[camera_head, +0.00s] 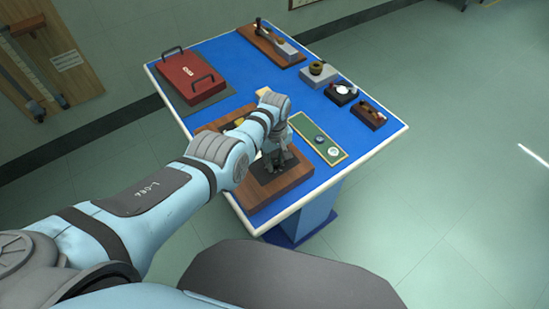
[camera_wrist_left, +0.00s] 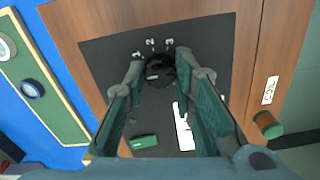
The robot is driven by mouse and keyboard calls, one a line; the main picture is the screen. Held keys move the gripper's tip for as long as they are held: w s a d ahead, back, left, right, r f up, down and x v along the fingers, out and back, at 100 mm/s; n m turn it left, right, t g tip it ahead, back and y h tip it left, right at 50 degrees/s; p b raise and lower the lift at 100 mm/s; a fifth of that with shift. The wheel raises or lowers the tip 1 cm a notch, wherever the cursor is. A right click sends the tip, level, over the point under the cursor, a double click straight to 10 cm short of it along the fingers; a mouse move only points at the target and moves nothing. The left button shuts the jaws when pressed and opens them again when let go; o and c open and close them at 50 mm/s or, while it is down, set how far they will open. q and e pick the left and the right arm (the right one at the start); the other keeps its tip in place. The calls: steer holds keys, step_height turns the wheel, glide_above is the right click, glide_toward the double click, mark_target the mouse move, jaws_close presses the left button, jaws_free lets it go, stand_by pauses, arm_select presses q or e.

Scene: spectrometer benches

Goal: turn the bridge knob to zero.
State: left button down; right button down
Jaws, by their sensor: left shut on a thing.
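The bridge is a wooden box (camera_head: 286,184) with a black panel (camera_wrist_left: 217,58) on top, at the near end of the blue table. Its dark round knob (camera_wrist_left: 158,72) sits near the panel's edge, with white numerals around it, 2 and 3 among them. My left gripper (camera_head: 275,161) reaches down over the box from the left. In the left wrist view its fingertips (camera_wrist_left: 160,66) are closed on the knob from both sides. The fingers hide part of the knob and dial. I cannot read where the knob points. My right gripper is in neither view.
A green strip (camera_head: 318,139) with round pieces lies beside the box. A red case (camera_head: 190,78) stands at the far left of the blue table (camera_head: 237,56). Several small instruments line the right edge. A green terminal (camera_wrist_left: 266,124) sits near the COIL label.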

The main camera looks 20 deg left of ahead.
mark_target(274, 161)
arm_select(q)
steer(key=c, duration=1.7)
jaws_free()
steer(key=shift+s+f, duration=0.15)
steer(key=o, duration=0.4)
steer(key=shift+w+r, duration=0.2)
steer(key=shift+r, duration=0.2)
step_height(274, 161, up, 11)
steer(key=shift+r, duration=0.15)
steer(key=shift+a, duration=0.1)
